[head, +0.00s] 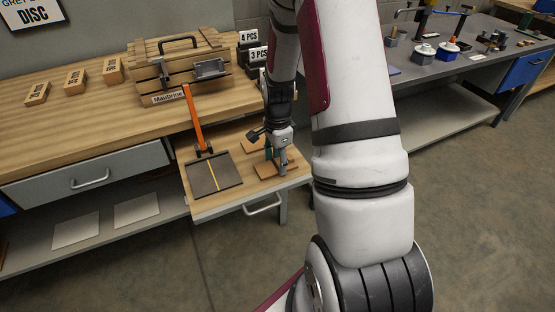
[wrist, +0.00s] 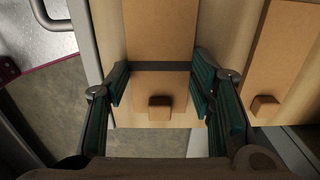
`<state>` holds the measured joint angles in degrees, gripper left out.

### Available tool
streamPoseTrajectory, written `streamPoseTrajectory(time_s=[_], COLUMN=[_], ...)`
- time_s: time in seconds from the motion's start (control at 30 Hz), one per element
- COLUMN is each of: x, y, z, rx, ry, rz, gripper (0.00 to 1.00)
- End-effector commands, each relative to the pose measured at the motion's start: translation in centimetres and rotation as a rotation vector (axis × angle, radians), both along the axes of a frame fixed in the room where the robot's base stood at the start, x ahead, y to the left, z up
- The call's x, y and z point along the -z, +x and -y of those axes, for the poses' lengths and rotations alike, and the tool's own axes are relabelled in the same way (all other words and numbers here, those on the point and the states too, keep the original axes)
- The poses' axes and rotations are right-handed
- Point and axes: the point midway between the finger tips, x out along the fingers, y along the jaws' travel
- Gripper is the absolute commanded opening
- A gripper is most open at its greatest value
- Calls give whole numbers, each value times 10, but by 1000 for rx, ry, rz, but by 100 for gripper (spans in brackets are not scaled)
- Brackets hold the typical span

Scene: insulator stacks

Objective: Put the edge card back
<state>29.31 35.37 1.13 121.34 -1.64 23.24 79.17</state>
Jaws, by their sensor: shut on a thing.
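My gripper (head: 275,158) points down over the pull-out board at the front of the wooden bench. In the wrist view its teal-padded fingers (wrist: 160,80) stand apart, with a thin dark strip between them. I take this strip to be the edge card (wrist: 161,66), seen edge-on and shut in the fingers. Below it lies a tan plate (wrist: 160,25) with a small brown block (wrist: 160,107) on it. I cannot tell whether the card touches the plate. The head view does not show the card clearly.
A dark square plate with a yellow line (head: 214,176) lies left of my gripper, with an orange lever (head: 194,119) behind it. A wooden crate (head: 180,68) stands on the bench. A second tan plate (wrist: 282,50) lies to the right in the wrist view.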

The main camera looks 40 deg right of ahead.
Motion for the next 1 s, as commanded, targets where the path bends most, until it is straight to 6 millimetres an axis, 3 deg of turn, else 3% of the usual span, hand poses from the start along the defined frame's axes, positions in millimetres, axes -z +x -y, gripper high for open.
streamPoseTrajectory(time_s=[0.1,0.13,0.2,0.63,1.0], x=[4,3,3,-5,-76], y=[0,0,0,0,1], z=[0,0,0,0,0], rx=[0,0,0,0,0], ry=[0,0,0,-2,-3], rz=[-1,-1,-1,2,4], gripper=[27,56,69,69,69])
